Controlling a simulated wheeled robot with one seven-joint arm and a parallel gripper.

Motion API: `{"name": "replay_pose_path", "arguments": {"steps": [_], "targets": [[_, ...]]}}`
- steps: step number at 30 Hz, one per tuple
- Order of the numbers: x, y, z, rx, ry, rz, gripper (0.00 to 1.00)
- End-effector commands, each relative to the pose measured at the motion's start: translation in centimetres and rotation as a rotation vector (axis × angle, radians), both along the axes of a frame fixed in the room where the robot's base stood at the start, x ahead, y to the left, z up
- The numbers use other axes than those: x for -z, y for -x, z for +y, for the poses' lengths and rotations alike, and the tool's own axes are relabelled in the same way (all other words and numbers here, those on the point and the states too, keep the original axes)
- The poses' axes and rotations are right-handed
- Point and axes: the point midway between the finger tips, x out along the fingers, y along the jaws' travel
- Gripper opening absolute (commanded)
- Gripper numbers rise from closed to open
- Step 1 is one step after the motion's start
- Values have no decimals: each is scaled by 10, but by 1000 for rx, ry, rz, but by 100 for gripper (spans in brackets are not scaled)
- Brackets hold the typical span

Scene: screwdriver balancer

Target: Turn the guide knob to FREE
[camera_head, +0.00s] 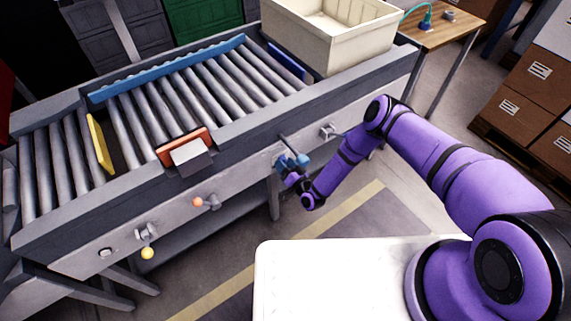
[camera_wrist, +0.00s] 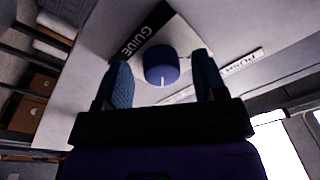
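The guide knob (camera_wrist: 161,67) is a round dark blue knob on the grey panel, below a black label reading GUIDE (camera_wrist: 146,32) in the wrist view. A short white mark on the knob points toward the bottom of that view. My gripper (camera_wrist: 162,72) is open, with one blue finger on each side of the knob and a visible gap on both sides. In the head view my gripper (camera_head: 291,163) is at the conveyor's front panel and hides the knob. I cannot read a FREE marking.
A PUSH label (camera_wrist: 241,62) is right of the knob. Along the conveyor front are a grey fitting (camera_head: 328,132), an orange-tipped lever (camera_head: 199,202) and a yellow-balled lever (camera_head: 147,252). A cream bin (camera_head: 330,45) stands on the conveyor. The floor in front is clear.

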Motion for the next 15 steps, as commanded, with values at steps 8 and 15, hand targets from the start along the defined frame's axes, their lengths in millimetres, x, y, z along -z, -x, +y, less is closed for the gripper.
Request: {"name": "replay_pose_path", "arguments": {"steps": [8, 15], "targets": [[-1, -1, 0, 1, -1, -3, 64], [2, 20, -15, 1, -1, -1, 64]]}}
